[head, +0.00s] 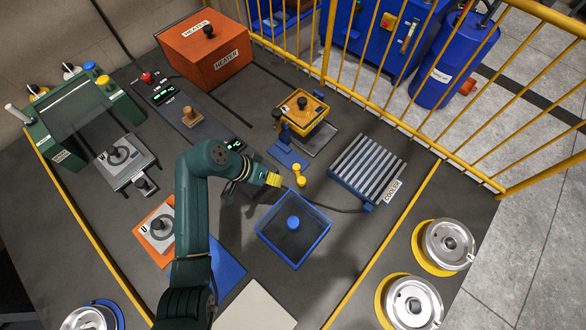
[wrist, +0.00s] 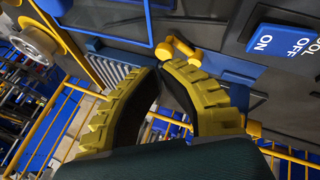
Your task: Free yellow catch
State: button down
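A small yellow catch (head: 299,175) with rounded ends stands on the table, just in front of a blue plate (head: 287,154). In the wrist view a bent yellow handle (wrist: 178,48), which looks like the same catch, lies just beyond my fingertips. My gripper (head: 273,180) is left of the catch in the head view, with a small gap between them. In the wrist view its ribbed yellow fingers (wrist: 161,69) bow outward and meet at the tips, with nothing between them. A yellow box (head: 303,108) with a black knob stands behind the blue plate.
A blue-framed dark cover (head: 292,246) with a blue knob lies in front of the catch. The slatted cooler (head: 367,168) stands to the right, and the orange heater (head: 204,50) at the back left. A yellow fence (head: 400,125) runs behind.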

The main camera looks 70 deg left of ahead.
jog(key=s+a+n+y+b, duration=0.1)
jog(key=s+a+y+b, duration=0.15)
jog(key=a, duration=0.25)
jog(key=shift+h, duration=0.45)
jog(key=x, duration=0.5)
jog(key=b+x, duration=0.1)
jog(key=x, duration=0.4)
jog(key=shift+s+f+b, duration=0.2)
jog(key=shift+f+b, duration=0.1)
jog(key=shift+f, duration=0.05)
jog(key=w+d, duration=0.2)
jog(key=w, duration=0.1)
jog(key=shift+w, duration=0.15)
